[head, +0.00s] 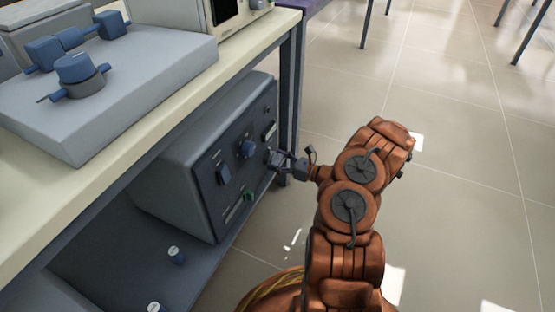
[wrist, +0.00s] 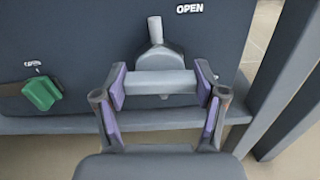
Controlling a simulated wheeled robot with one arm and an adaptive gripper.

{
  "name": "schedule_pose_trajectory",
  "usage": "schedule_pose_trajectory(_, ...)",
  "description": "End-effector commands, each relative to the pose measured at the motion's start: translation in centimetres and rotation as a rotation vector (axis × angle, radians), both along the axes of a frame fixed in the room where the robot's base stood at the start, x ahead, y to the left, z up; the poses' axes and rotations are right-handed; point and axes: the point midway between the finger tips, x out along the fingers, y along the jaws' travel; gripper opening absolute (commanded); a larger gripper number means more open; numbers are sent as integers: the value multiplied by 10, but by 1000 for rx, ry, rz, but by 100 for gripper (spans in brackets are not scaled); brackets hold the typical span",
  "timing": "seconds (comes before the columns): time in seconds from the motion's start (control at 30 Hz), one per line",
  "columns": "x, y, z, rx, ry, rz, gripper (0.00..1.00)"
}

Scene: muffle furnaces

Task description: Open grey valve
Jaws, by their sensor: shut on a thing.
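The grey valve (wrist: 158,82) is on the dark front panel of a grey furnace box, in the wrist view. Its wide crossbar lies level, and a narrow stem points up from it. A white "OPEN" label (wrist: 190,8) is above and to the right of the stem. My gripper (wrist: 161,88) has its purple-padded fingers at both ends of the crossbar, shut on it. In the head view my gripper (head: 287,160) reaches the right part of the panel, and its fingers cover much of the grey valve there.
A green valve (wrist: 42,93) is left of the grey one. Blue knobs (head: 247,148) share the furnace panel (head: 222,160). The furnace stands under a cream bench top (head: 130,133), near a dark table leg (head: 290,90). Tiled floor (head: 450,150) is open to the right.

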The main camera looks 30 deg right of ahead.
Motion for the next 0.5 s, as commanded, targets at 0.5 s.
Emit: schedule_pose_trajectory(0.5, 0, 2, 1, 367, 224, 4, 36)
